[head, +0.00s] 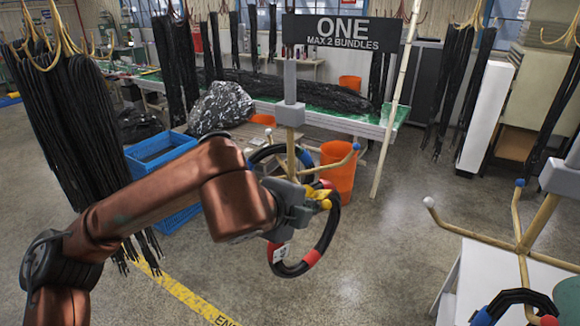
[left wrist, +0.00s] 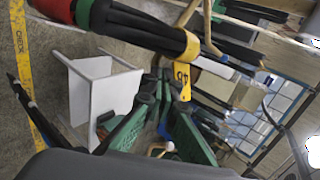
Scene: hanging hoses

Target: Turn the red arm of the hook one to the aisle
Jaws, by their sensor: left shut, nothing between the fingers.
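Hook one is the stand under the dark sign reading ONE (head: 342,33). It has a grey block on a tan post (head: 291,135) with thin tan arms below. One arm ends in a blue ball (head: 356,146); I cannot make out a red-tipped arm. A black hose bundle (head: 331,225) with red, blue and yellow bands and a white tag hangs there. My left gripper (head: 318,199) is shut and empty, in front of the post, overlapping the bundle in the picture. In the left wrist view the banded bundle (left wrist: 135,30) crosses just beyond the fingers. My right gripper is not seen.
Another hook stand (head: 522,245) with white and blue tips is at the right, above a white table (head: 482,280). Thick black hoses (head: 70,130) hang at the left. A blue crate (head: 165,150) and an orange bin (head: 339,172) stand behind. Floor right of hook one is clear.

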